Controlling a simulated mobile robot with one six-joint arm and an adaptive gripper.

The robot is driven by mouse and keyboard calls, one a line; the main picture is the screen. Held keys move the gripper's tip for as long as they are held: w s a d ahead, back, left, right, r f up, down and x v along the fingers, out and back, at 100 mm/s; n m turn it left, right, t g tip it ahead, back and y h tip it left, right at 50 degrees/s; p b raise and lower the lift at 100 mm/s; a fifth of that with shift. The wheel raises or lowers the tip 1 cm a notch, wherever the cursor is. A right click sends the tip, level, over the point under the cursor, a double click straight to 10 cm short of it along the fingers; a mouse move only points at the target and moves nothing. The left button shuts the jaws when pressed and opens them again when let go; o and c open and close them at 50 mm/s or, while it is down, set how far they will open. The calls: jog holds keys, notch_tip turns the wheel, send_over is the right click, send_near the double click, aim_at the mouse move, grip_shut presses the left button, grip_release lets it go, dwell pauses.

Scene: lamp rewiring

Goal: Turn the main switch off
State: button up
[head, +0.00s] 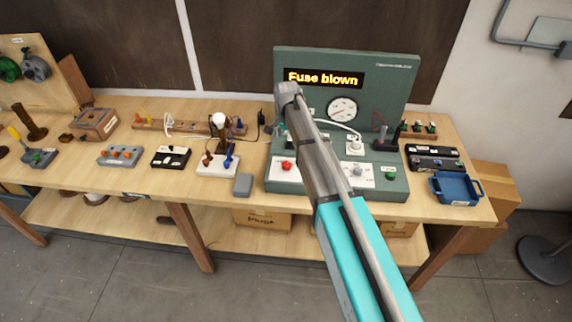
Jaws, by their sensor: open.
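The green test console (345,60) stands on the bench, with a lit "Fuse blown" display (323,78) and a round dial (342,108). On its deck are a red button (287,166), a white plate with a knob (358,171), a green button (390,176) and a white socket (355,146). A dark block with an upright lever (382,138) sits at the deck's right. I cannot read which control is the main switch, or its position. My arm crosses the console and hides its middle.
Left of the console are a lamp with a white bulb (219,122), a grey block (243,184), a black box (171,157) and a grey box with orange knobs (124,155). A blue tray (455,188) and a black case (434,158) lie to the right.

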aim_at(287, 163)
jog(key=shift+f+b, duration=6.2)
jog(key=shift+f, duration=0.25)
jog(key=c, duration=1.1)
